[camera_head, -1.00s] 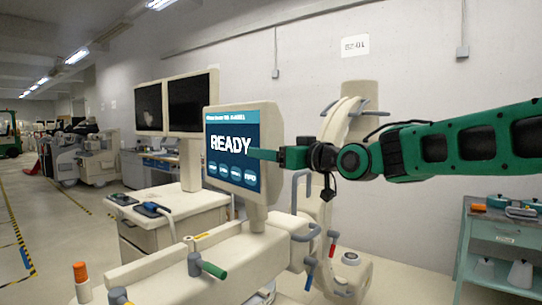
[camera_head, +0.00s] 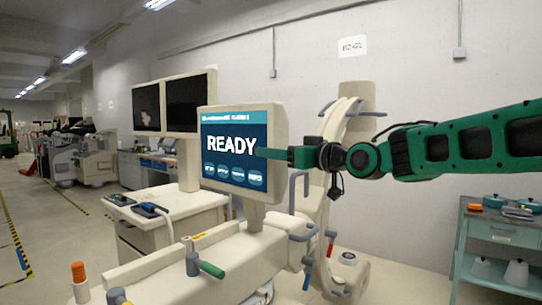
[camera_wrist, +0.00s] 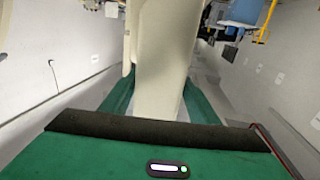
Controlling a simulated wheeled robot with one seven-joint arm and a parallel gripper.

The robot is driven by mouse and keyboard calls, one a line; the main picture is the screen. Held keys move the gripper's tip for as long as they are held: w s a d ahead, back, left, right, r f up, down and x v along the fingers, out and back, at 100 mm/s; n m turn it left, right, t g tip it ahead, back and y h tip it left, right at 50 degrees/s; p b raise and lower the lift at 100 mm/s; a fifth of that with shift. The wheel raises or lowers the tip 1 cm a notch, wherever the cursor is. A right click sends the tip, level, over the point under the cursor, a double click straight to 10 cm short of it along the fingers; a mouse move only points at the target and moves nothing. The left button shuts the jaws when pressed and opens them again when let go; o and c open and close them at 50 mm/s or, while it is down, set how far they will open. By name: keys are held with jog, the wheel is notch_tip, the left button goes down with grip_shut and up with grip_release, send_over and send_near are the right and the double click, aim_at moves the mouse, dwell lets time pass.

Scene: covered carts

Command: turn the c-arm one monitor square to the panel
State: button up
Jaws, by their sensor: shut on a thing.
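The C-arm monitor (camera_head: 234,172) is a cream-framed screen that reads READY on blue, standing on a short post above the cream C-arm body (camera_head: 190,262). Its screen faces the head camera at a slight angle. My gripper (camera_head: 272,154) is at the monitor's right edge, one green finger showing in front of the screen. In the wrist view, my gripper (camera_wrist: 160,98) has its two green fingers on either side of the cream monitor edge (camera_wrist: 165,60), shut on it. The far finger is hidden behind the monitor in the head view.
Twin dark monitors (camera_head: 187,102) stand behind on a cream cart (camera_head: 170,222). A green-handled lever (camera_head: 207,268) and an orange-capped knob (camera_head: 79,272) are at the front. A teal trolley (camera_head: 500,235) stands at right.

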jog(key=shift+w+d+r, duration=0.15)
jog(key=shift+w+d, duration=0.35)
jog(key=shift+d, duration=0.3)
jog(key=o, duration=1.3)
jog(key=shift+o, duration=0.4)
jog(key=shift+w+d, duration=0.1)
jog(key=shift+w, duration=0.05)
jog(key=shift+a, duration=0.2)
jog(key=shift+s+a+f, duration=0.2)
jog(key=v, duration=1)
jog(key=shift+s+d, duration=0.15)
jog(key=shift+s, duration=0.15)
